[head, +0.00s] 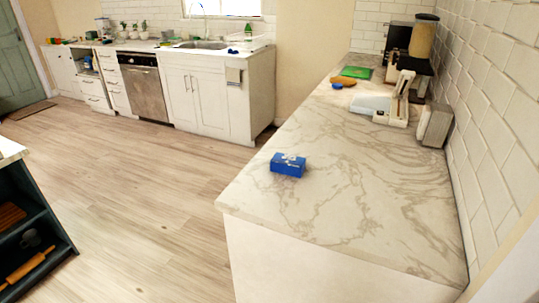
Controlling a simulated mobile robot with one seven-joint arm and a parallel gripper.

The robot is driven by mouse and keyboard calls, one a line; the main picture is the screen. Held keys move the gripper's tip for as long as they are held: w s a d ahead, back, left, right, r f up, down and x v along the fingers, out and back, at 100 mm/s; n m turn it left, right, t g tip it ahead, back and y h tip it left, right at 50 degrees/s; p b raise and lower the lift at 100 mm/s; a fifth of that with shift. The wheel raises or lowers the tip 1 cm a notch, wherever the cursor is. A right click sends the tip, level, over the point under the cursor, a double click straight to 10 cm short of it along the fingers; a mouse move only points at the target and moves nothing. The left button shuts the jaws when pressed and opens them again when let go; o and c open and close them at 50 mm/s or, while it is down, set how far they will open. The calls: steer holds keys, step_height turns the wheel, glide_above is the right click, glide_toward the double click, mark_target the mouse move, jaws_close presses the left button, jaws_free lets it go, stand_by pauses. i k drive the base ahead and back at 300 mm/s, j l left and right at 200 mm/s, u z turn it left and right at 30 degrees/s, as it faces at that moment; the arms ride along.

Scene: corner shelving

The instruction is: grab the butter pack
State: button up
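A small blue box with a white patch on top, which looks like the butter pack (288,165), lies on the white marble-patterned counter (330,215). It is near the counter's left edge, toward the near end. Nothing touches it and clear counter surrounds it. My gripper does not show in the head view.
A white appliance (396,104), a grey-white box (435,125) and a coffee machine stand farther back along the tiled wall. A green board (355,72) lies at the far end. Open wooden floor (130,190) is on the left, with a dark shelf unit (38,225) at lower left.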

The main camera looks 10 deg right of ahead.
mark_target(290, 165)
steer(key=i+j, duration=1.15)
steer(key=j, duration=0.15)
steer(key=i+j, duration=1.15)
steer(key=z, duration=0.45)
steer(key=j+z, duration=0.15)
steer(key=z, duration=0.25)
steer(key=i+j+z, duration=0.1)
steer(key=z, duration=0.35)
steer(key=j+z, duration=0.15)
steer(key=z, duration=0.3)
steer(key=i+l, duration=0.35)
steer(key=i+j, duration=0.05)
steer(key=i, duration=0.05)
